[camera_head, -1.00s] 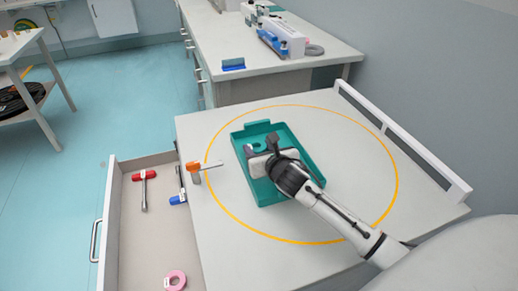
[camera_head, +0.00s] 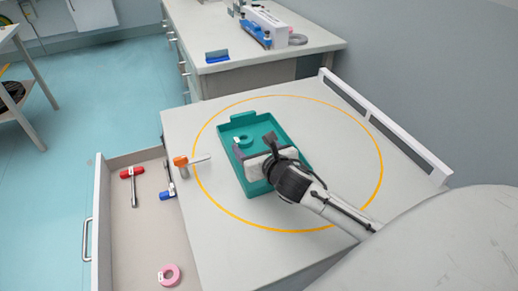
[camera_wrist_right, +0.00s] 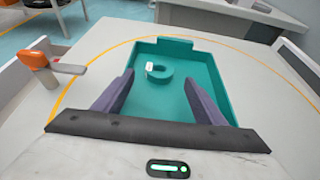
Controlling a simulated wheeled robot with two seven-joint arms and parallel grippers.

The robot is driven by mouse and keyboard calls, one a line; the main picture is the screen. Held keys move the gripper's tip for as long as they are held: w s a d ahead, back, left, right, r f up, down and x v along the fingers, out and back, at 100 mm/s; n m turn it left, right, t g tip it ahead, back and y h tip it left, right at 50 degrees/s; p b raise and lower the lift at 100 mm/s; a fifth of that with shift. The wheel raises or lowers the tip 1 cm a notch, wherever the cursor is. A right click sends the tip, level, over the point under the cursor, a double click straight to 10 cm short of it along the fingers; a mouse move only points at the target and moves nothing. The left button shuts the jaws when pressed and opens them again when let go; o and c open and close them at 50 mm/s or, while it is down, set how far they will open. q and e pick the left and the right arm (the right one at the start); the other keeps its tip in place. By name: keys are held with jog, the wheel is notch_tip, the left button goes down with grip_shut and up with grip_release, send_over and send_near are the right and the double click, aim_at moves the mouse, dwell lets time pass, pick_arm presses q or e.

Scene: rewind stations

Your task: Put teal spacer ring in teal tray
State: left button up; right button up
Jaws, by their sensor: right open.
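The teal spacer ring (camera_head: 243,141) lies inside the teal tray (camera_head: 284,131), towards its far end. In the right wrist view the ring (camera_wrist_right: 159,70) rests on the tray floor (camera_wrist_right: 160,102), with a small white tag on its left side. My right gripper (camera_head: 255,149) is over the tray, with its fingers spread and nothing between them. The ring is beyond its fingertips, apart from them. The gripper hides part of the tray. My left gripper does not show.
An orange-handled clamp (camera_head: 181,162) stands at the table's left edge. An open drawer (camera_head: 136,243) holds a red-handled tool (camera_head: 132,173), a blue-handled tool (camera_head: 167,194) and a pink ring (camera_head: 169,274). A white rail (camera_head: 385,125) runs along the table's right side. The tabletop around the tray is clear.

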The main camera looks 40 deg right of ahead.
jog(key=shift+v, duration=2.7)
